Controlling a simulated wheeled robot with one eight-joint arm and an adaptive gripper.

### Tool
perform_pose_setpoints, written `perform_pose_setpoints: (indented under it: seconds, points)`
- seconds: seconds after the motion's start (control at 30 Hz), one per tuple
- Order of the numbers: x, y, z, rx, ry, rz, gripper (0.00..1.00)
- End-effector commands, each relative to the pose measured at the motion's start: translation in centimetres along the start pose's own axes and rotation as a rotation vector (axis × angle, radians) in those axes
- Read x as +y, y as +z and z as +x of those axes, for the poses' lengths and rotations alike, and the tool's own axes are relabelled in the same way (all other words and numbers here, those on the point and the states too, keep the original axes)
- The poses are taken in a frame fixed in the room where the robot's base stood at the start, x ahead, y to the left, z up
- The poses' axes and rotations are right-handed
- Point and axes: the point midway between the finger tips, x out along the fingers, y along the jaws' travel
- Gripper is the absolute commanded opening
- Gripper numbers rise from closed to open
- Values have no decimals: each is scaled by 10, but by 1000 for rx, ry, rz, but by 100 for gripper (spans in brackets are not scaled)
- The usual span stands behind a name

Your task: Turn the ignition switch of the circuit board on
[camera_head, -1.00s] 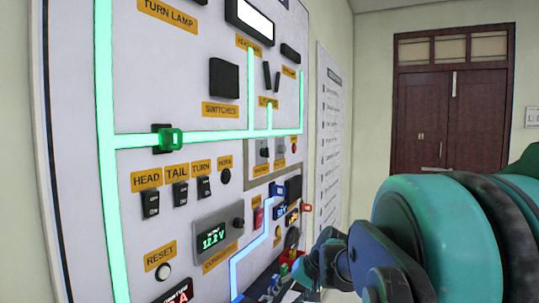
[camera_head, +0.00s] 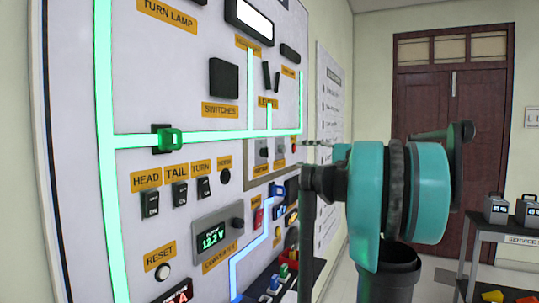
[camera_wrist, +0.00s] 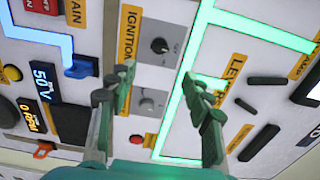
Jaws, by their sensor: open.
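The circuit board (camera_head: 215,60) is a large upright white panel on the left in the head view. In the wrist view the ignition switch (camera_wrist: 160,46) is a small dark round knob on a grey plate, beside the orange IGNITION label (camera_wrist: 129,35). A second, grey knob (camera_wrist: 147,104) sits nearer the gripper in that view. My gripper (camera_wrist: 160,82) is open and empty, its two fingers spread to either side of the grey plate. The fingertips appear level with the gap between the two knobs; I cannot tell their distance from the board. In the head view the ignition area is small and partly hidden.
A glowing green line (camera_wrist: 190,60) runs beside the switch plate. A lever (camera_wrist: 258,143) and other dark parts stick out from the board on the right in the wrist view. A service cart (camera_head: 505,232) stands at the right in the head view, before a brown door (camera_head: 440,95).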

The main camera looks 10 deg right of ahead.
Motion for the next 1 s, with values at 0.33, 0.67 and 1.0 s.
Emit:
perform_pose_setpoints:
  seconds: [0.33,0.67,1.0]
  points:
    - [1,1,72,-4,1,0,50]
    - [1,0,123,-2,1,0,50]
    - [1,0,135,0,1,0,50]
